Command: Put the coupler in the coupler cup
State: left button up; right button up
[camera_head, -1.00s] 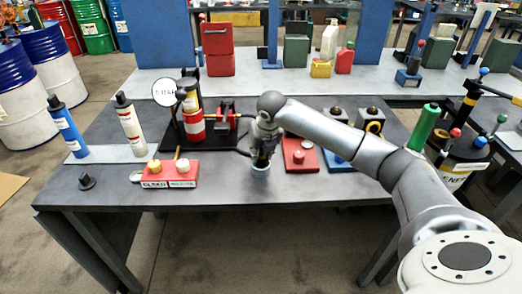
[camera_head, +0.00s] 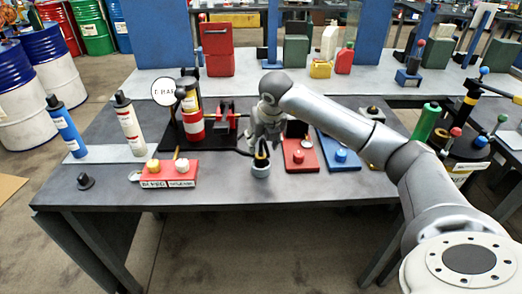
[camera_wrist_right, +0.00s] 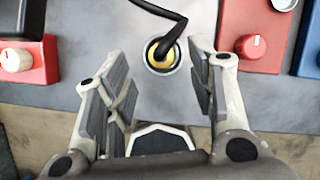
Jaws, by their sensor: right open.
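The coupler (camera_head: 261,156), dark with a brass-coloured ring, stands in the small pale grey coupler cup (camera_head: 260,170) near the front edge of the table. In the right wrist view the coupler (camera_wrist_right: 160,54) shows its brass ring inside the round cup rim (camera_wrist_right: 176,63), with a black hose bending away from its top. My right gripper (camera_head: 264,142) is just above the coupler, open and empty. In the wrist view its two fingers (camera_wrist_right: 157,85) stand apart, with the coupler seen in the gap between them. My left gripper is not in view.
A red block with two knobs (camera_head: 168,178) is left of the cup. A red plate (camera_head: 299,158) and a blue plate (camera_head: 338,153) with knobs lie to the right. A black stand with a red-and-white cylinder (camera_head: 194,128) is behind. The front table strip is mostly clear.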

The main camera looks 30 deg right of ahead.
jog(key=v, duration=0.6)
jog(key=shift+r+b, duration=0.3)
jog(key=shift+s+a, duration=0.1)
